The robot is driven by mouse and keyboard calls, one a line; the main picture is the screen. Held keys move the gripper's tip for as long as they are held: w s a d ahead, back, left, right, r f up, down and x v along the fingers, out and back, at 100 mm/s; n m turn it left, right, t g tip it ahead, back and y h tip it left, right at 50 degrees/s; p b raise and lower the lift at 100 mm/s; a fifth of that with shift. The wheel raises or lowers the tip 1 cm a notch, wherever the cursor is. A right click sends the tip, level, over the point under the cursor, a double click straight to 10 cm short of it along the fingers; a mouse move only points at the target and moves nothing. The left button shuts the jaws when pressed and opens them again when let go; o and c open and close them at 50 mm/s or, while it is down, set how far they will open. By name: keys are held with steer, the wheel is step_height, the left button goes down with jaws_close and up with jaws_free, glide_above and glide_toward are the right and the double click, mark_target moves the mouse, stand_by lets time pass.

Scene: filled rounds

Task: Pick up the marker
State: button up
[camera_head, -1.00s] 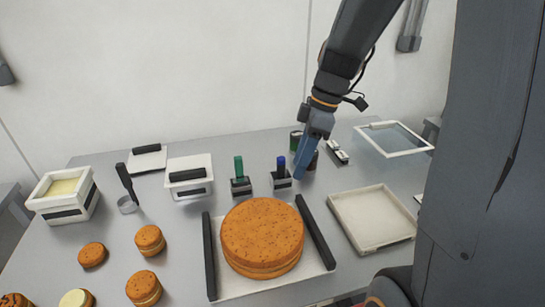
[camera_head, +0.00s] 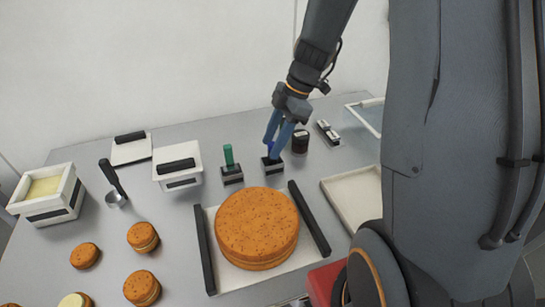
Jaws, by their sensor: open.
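A marker with a blue top (camera_head: 270,145) stands upright in a small dark holder (camera_head: 272,166) behind the round cake. A green marker (camera_head: 228,154) stands upright in a similar holder (camera_head: 232,175) just to its left. My gripper (camera_head: 271,150) is open and points down at the blue marker. Its two blue fingers appear on either side of the blue marker and partly hide it. I cannot tell whether they touch it.
A large orange cake (camera_head: 257,228) sits on a white board between dark bars in front. A dark jar (camera_head: 300,143) stands close right of my gripper. A lidded white box (camera_head: 178,166) is left, and an empty white tray (camera_head: 352,195) is right.

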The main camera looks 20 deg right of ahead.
steer(key=shift+a+f, duration=0.25)
steer(key=shift+f, duration=0.35)
steer(key=shift+c, duration=0.5)
jaws_close()
steer(key=shift+r, duration=0.1)
